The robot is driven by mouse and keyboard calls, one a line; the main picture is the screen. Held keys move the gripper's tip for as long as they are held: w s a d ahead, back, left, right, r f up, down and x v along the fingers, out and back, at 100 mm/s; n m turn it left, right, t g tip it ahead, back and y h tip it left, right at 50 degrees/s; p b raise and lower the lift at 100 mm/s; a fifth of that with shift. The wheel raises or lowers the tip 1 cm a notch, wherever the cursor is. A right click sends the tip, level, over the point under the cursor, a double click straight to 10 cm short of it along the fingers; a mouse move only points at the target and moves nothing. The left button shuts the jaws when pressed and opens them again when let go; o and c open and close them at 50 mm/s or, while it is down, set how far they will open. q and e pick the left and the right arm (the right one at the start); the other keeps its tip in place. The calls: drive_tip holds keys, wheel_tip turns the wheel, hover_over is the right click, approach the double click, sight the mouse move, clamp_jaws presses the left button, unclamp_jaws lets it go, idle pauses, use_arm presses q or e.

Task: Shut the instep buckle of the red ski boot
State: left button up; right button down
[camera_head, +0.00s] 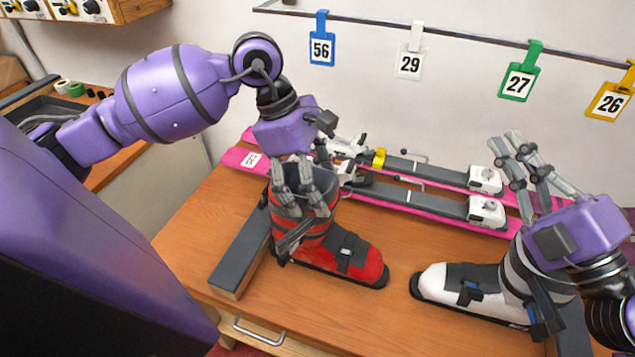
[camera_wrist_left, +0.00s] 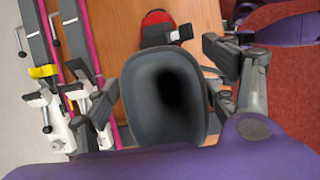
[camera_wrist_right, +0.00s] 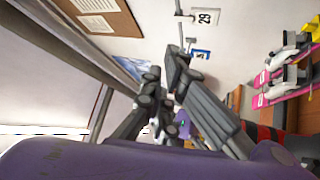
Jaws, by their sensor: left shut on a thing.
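The red ski boot (camera_head: 362,268) stands upright on the bench, toe to the right. Its grey liner opening (camera_wrist_left: 160,95) fills the middle of the left wrist view. A dark instep strap and buckle (camera_head: 347,254) lie across its foot; they also show small in the left wrist view (camera_wrist_left: 177,35). I cannot tell the lever's exact angle. My left gripper (camera_head: 303,213) comes down from above, fingers on either side of the boot's cuff, shut on it. The near finger hides part of the shell. My right gripper (camera_head: 507,141) is raised above the white boot, fingers pointing up, empty.
A white ski boot (camera_head: 432,279) stands at the right, below my right arm. Pink-edged skis (camera_head: 425,204) lie behind the red boot. A dark grey block (camera_head: 241,253) lies left of it. Numbered tags hang from a rail (camera_head: 465,34). The bench front (camera_head: 345,310) is clear.

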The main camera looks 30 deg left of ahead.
drive_tip(key=s+a+f+n+g+h, duration=0.2)
drive_tip(key=s+a+f+n+g, duration=0.1)
drive_tip(key=s+a+n+g, duration=0.6)
drive_tip(key=s+a+f+n+g+h, duration=0.25)
drive_tip(key=s+a+n+g, duration=0.35)
drive_tip(key=s+a, duration=0.5)
drive_tip(key=t+h, duration=0.6)
drive_tip(key=h, duration=0.5)
hover_over(341, 263)
drive_tip(key=d, duration=0.1)
wheel_tip(341, 263, down, 12)
drive_tip(key=shift+n, duration=0.4)
drive_tip(key=shift+s+x, duration=0.15)
drive_tip(key=shift+x, duration=1.65)
drive_tip(key=shift+s+x, duration=0.15)
drive_tip(key=shift+x, duration=1.6)
drive_tip(key=shift+d+f, duration=0.1)
drive_tip(key=shift+d, duration=0.05)
drive_tip(key=shift+s+d+f, duration=0.1)
drive_tip(key=shift+s+f, duration=0.3)
drive_tip(key=shift+f, duration=0.2)
drive_tip(key=shift+s+d+f, duration=0.1)
drive_tip(key=shift+s+f, duration=0.25)
drive_tip(key=shift+f, duration=0.2)
